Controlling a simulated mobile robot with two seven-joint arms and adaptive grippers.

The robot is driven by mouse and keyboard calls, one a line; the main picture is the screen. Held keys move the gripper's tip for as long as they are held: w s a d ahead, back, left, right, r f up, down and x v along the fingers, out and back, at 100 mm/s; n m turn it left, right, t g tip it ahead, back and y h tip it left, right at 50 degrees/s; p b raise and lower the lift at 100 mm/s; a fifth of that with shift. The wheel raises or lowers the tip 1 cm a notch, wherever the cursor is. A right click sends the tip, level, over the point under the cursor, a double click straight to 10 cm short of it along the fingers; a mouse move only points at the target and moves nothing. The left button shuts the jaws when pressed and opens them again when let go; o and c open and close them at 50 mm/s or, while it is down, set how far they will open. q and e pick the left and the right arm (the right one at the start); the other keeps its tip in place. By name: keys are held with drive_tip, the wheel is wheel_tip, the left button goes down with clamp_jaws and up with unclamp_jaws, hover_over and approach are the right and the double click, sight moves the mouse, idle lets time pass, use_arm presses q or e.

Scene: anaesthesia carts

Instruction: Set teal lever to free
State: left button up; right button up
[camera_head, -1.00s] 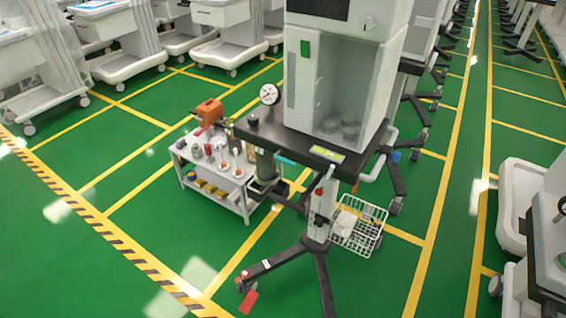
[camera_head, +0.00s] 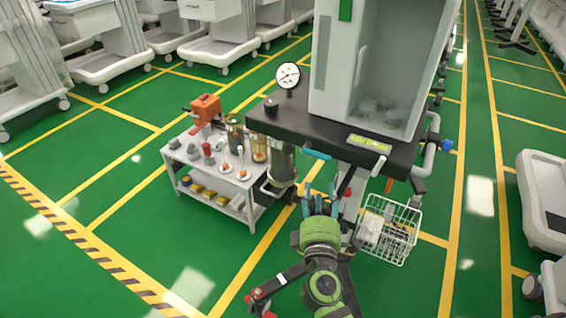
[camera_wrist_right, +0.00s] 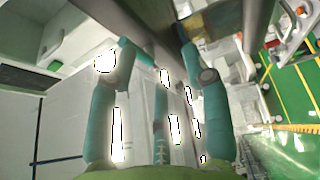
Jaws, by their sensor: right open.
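The teal lever (camera_head: 317,154) sticks out from the front-left edge of the black worktop (camera_head: 285,125) of the anaesthesia cart. My right gripper (camera_head: 320,192) is below the lever in the head view, its teal fingers pointing up toward the worktop edge. Its fingers are spread and hold nothing. In the wrist view the open right gripper (camera_wrist_right: 157,50) shows with a dark edge running between its fingers. A teal bar near the left finger's tip there may be the lever; contact cannot be told. My left gripper is out of view.
A white side table (camera_head: 215,172) with tools, cups and an orange box (camera_head: 206,107) stands left of the cart. A wire basket (camera_head: 388,230) hangs at its right. A dial gauge (camera_head: 288,76) stands on the worktop. Open green floor lies in front.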

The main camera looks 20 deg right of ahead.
sight(323, 158)
drive_tip(key=shift+t+h, duration=0.5)
drive_tip(key=shift+h, duration=0.1)
drive_tip(key=w+d+r, duration=0.1)
drive_tip(key=w+d+r+p, duration=0.1)
drive_tip(key=w+r, duration=0.3)
drive_tip(key=shift+w+d+r+p, duration=0.1)
drive_tip(key=shift+d+r+p, duration=0.05)
drive_tip(key=shift+d+p, duration=0.25)
drive_tip(key=shift+w+d, duration=0.2)
drive_tip(key=shift+w, duration=0.3)
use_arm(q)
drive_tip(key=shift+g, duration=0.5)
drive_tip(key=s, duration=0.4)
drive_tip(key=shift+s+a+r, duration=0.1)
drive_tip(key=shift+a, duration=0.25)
use_arm(e)
clamp_jaws()
